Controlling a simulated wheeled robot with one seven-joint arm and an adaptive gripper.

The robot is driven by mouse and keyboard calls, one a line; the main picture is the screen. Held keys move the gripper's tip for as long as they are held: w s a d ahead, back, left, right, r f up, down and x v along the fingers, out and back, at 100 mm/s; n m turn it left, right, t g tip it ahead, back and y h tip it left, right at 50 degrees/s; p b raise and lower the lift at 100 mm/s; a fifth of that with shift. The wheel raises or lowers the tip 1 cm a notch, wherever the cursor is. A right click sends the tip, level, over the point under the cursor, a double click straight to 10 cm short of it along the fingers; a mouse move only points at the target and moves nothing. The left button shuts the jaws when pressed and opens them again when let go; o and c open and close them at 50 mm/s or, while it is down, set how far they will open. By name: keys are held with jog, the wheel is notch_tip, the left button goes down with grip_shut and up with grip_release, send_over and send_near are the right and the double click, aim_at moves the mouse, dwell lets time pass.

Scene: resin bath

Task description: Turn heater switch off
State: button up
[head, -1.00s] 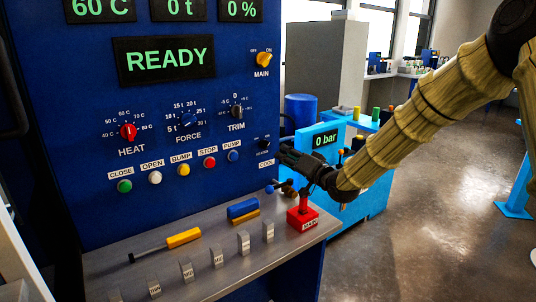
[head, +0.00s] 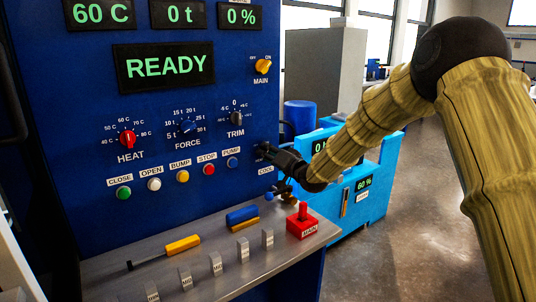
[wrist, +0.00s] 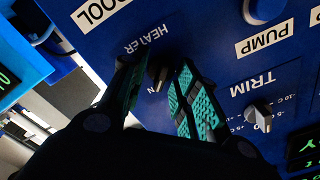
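The heater switch is a small dark knob (wrist: 158,72) on the blue control panel (wrist: 215,35), beside the HEATER label, which appears upside down in the wrist view. A letter N shows near the knob; the rest of that marking is hidden by a finger. My gripper (wrist: 156,66) has its two teal-padded fingers apart, one on each side of the knob, at or close to the panel face. Whether a pad touches the knob I cannot tell. In the head view my gripper (head: 264,152) is at the panel's right edge, hiding the switch.
The TRIM knob (head: 236,118), MAIN switch (head: 263,66) and PUMP button (head: 233,162) are nearby on the panel. Below, a metal shelf (head: 205,265) holds a red MAIN block with a lever (head: 302,222) and several grey levers. A light-blue machine (head: 375,190) stands behind my arm.

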jog(key=c, duration=0.6)
jog(key=shift+c, duration=0.2)
jog(key=shift+n, duration=0.3)
jog(key=shift+a+n+b, duration=0.1)
jog(key=shift+n+b, duration=2.7)
jog(key=shift+n, duration=5.8)
